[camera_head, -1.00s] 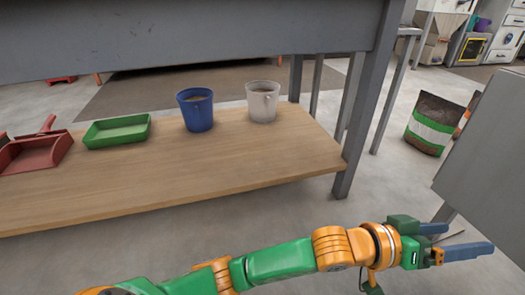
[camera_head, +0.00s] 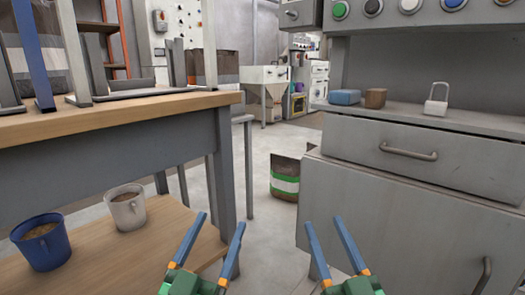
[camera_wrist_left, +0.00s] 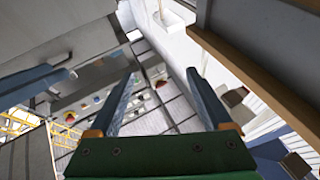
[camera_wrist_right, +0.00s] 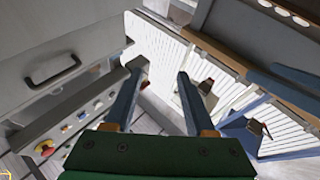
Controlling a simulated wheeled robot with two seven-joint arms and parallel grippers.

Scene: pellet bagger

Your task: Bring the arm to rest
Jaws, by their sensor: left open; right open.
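My left gripper (camera_head: 212,240) is at the bottom centre of the head view, its blue fingers apart and nothing between them. It also shows open and empty in the left wrist view (camera_wrist_left: 158,85). My right gripper (camera_head: 325,240) is at the bottom, right of centre, also open and empty. The right wrist view shows its spread fingers (camera_wrist_right: 158,88) with nothing between them. Both grippers point forward, side by side, in front of the gap between the workbench and the grey cabinet, and touch nothing that I can see.
The grey cabinet (camera_head: 400,205) stands close at right. A sack (camera_head: 285,178) stands on the floor between them. A padlock-shaped item (camera_head: 437,100) sits on the cabinet counter.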

